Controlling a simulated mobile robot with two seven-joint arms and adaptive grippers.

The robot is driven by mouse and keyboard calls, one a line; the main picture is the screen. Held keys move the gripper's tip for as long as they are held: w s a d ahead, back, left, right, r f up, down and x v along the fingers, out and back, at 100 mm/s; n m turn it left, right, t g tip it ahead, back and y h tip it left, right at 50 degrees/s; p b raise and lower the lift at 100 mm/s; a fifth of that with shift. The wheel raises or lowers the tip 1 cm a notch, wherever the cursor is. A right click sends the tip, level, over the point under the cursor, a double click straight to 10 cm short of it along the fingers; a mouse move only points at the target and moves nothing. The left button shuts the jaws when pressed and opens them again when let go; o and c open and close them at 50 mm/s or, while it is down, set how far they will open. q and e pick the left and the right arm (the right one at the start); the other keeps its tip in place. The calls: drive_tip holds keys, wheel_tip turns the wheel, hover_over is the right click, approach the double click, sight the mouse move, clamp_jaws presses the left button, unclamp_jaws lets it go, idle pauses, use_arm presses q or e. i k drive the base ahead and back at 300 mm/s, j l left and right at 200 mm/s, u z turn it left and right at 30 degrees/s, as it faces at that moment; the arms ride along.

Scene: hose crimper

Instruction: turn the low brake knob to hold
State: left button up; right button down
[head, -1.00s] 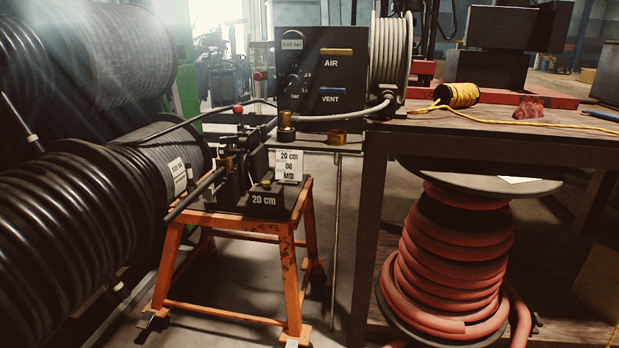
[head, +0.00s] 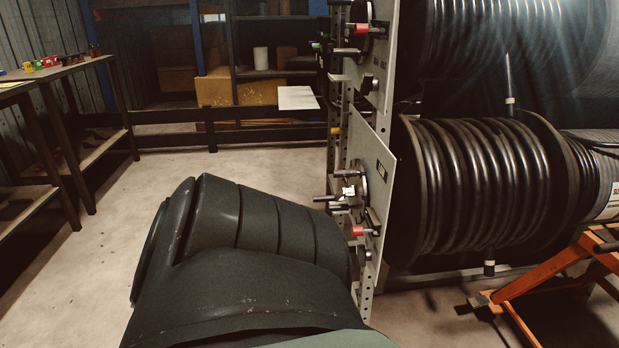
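The grey lower panel (head: 391,158) stands edge-on at the left end of the hose-reel rack in the head view. Neither of my grippers is in view. A large dark arm link of mine fills the lower middle and hides the floor in front of the panel's foot.
The upper panel (head: 381,75) carries another red-tipped handle (head: 361,29). The lower reel of black hose (head: 484,190) and an orange stand (head: 555,279) are at right. A workbench (head: 58,70) stands at far left. Open concrete floor (head: 250,168) lies between bench and rack.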

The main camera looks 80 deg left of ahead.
sight(364, 255)
drive_tip(key=u, duration=2)
drive_tip(key=i+j+z, duration=0.1)
drive_tip(key=z, duration=0.25)
drive_tip(key=j+z, duration=0.5)
drive_tip(key=z, duration=0.2)
drive_tip(key=j+z, duration=0.45)
drive_tip(key=j, duration=1.25)
drive_tip(key=k+j+z, duration=0.15)
drive_tip(key=j, duration=0.45)
drive_tip(key=k+j, duration=0.1)
drive_tip(key=j, duration=0.45)
drive_tip(key=j+z, duration=0.1)
drive_tip(key=j, duration=0.45)
drive_tip(key=k, duration=0.05)
